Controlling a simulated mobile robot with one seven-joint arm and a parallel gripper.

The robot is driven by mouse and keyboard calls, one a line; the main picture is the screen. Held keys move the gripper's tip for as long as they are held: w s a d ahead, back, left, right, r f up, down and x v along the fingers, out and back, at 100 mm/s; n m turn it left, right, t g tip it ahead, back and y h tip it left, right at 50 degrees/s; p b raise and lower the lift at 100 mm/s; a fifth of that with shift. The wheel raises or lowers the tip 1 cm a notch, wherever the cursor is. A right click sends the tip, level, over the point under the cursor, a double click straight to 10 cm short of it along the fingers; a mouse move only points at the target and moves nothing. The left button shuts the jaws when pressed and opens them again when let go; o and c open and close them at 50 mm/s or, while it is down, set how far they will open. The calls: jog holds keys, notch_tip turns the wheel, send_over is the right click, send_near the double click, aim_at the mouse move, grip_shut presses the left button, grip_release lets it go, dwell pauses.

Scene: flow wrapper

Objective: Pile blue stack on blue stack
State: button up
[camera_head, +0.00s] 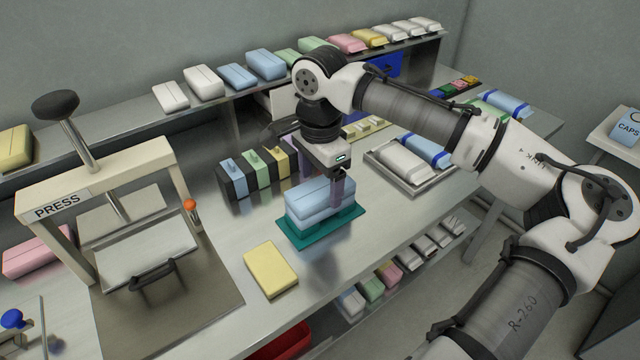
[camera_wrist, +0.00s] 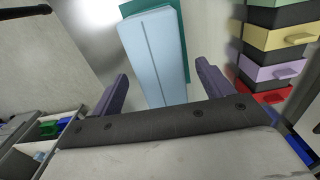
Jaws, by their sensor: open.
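Two light blue stacks lie one on the other on a teal mat (camera_head: 350,226) on the table. The upper blue stack (camera_head: 308,190) sits roughly flush on the lower blue stack (camera_head: 310,218). My gripper (camera_head: 322,185) is over the pile, pointing down, with a purple finger in front of the upper stack's near side. In the wrist view the fingers of my gripper (camera_wrist: 163,78) are apart, with the top blue stack (camera_wrist: 150,50) between them and gaps showing. The far finger is partly hidden in the head view.
A yellow stack (camera_head: 271,270) lies left of the mat. A press (camera_head: 110,215) stands at left, small coloured drawers (camera_head: 255,172) behind the pile, and a metal tray (camera_head: 405,180) with white and blue packs at right. A raised shelf behind carries several coloured stacks.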

notch_tip(320, 180, up, 12)
dwell(0.3)
jog(key=shift+r, duration=0.1)
